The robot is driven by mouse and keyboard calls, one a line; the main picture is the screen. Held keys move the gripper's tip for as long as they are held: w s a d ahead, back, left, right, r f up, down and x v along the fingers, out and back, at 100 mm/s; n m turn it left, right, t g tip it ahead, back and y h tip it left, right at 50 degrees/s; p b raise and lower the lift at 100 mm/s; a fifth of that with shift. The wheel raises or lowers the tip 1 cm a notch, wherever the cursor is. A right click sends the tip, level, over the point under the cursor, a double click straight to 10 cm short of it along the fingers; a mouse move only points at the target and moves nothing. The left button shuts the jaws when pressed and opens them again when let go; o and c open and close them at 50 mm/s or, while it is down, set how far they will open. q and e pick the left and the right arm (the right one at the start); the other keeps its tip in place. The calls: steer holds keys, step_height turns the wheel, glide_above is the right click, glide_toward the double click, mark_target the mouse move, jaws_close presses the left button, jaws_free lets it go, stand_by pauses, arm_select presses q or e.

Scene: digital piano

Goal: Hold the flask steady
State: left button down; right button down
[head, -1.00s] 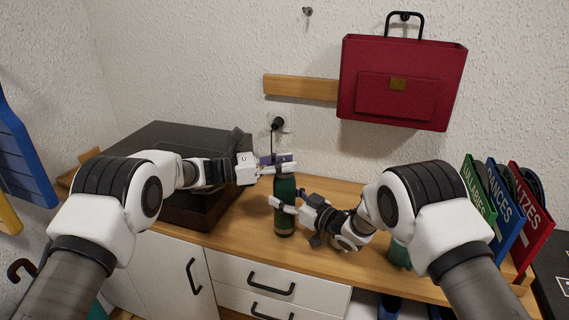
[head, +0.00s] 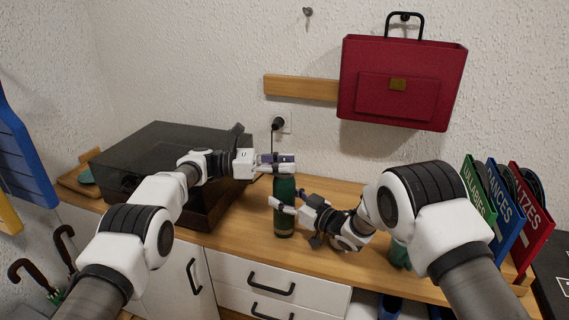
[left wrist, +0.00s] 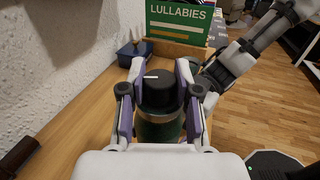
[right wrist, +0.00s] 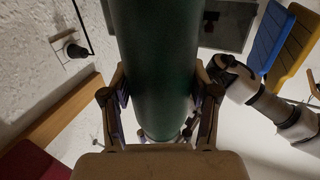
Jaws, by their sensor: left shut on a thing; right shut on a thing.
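The green flask (head: 284,222) stands upright on the wooden top of the cabinet, near its front edge. My left gripper (head: 280,163) is shut on the flask's black cap (left wrist: 158,90), with one finger at each side of it in the left wrist view. My right gripper (head: 287,200) is shut on the flask body below the left one. In the right wrist view the green body (right wrist: 157,60) fills the space between the fingers. The cap is mostly hidden by the left fingers in the head view.
A turntable with a dark lid (head: 165,155) stands left of the flask. A wall socket with a plug (head: 280,122) is behind it. Record sleeves (head: 505,215) stand at the right. A red case (head: 400,85) hangs on the wall. Bare wooden top (head: 335,190) lies behind my right gripper.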

arm_select(q)
steer(key=c, duration=0.8)
jaws_free()
steer(key=shift+a, duration=0.1)
steer(key=a, duration=1.1)
steer(key=shift+a, duration=0.4)
